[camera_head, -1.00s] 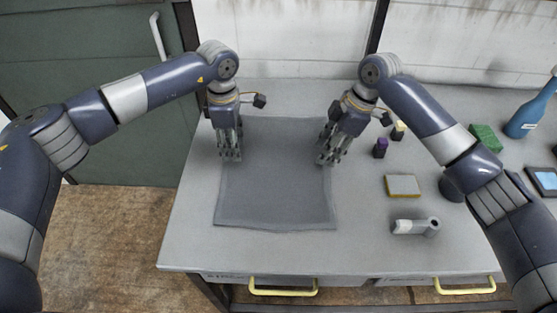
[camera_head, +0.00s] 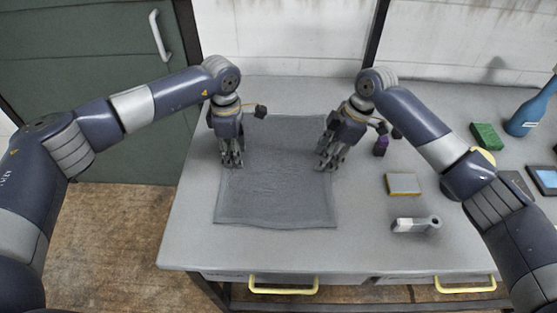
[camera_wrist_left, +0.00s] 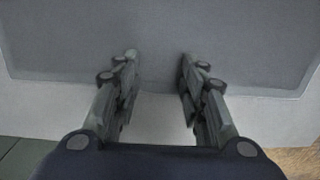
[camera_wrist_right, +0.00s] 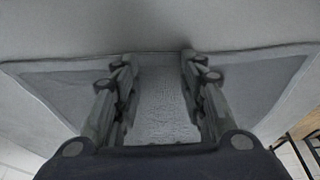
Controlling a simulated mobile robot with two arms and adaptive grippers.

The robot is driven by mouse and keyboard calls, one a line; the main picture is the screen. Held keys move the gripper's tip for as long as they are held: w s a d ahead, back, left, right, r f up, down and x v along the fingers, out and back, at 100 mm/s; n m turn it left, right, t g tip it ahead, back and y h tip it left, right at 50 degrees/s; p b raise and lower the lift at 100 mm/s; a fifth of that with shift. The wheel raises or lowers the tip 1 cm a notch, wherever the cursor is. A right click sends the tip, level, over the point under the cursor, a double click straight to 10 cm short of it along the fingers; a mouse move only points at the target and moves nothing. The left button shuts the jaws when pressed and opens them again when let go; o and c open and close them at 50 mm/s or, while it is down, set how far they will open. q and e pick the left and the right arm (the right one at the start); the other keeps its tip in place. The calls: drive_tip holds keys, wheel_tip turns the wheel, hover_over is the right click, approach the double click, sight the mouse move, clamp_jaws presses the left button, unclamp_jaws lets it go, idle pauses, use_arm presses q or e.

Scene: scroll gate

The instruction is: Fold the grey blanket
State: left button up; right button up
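The grey blanket (camera_head: 275,195) lies spread on the grey table, roughly rectangular, with faint wrinkles over its surface. My left gripper (camera_head: 231,163) points down at the blanket's left edge, toward the back. In the left wrist view, its fingers (camera_wrist_left: 159,58) are apart, with the blanket (camera_wrist_left: 230,45) edge between and below them. My right gripper (camera_head: 325,166) points down at the blanket's right edge, opposite the left one. In the right wrist view, its fingers (camera_wrist_right: 158,58) are apart over the blanket (camera_wrist_right: 160,100). Parts of the blanket's upper side edges are hidden behind the grippers.
On the right of the table (camera_head: 190,235) are a yellow-edged sponge (camera_head: 403,184), a grey-white handheld tool (camera_head: 415,224), a purple bottle (camera_head: 381,146), a green block (camera_head: 487,136) and a blue bottle (camera_head: 531,108). The table in front of the blanket is clear.

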drive_tip(key=shift+f, duration=0.1)
use_arm(q)
drive_tip(key=shift+s+f, duration=0.1)
drive_tip(key=shift+f, duration=0.1)
clamp_jaws()
use_arm(e)
drive_tip(key=shift+s+f, duration=0.1)
drive_tip(key=shift+f, duration=0.05)
clamp_jaws()
use_arm(q)
drive_tip(key=shift+r, duration=0.1)
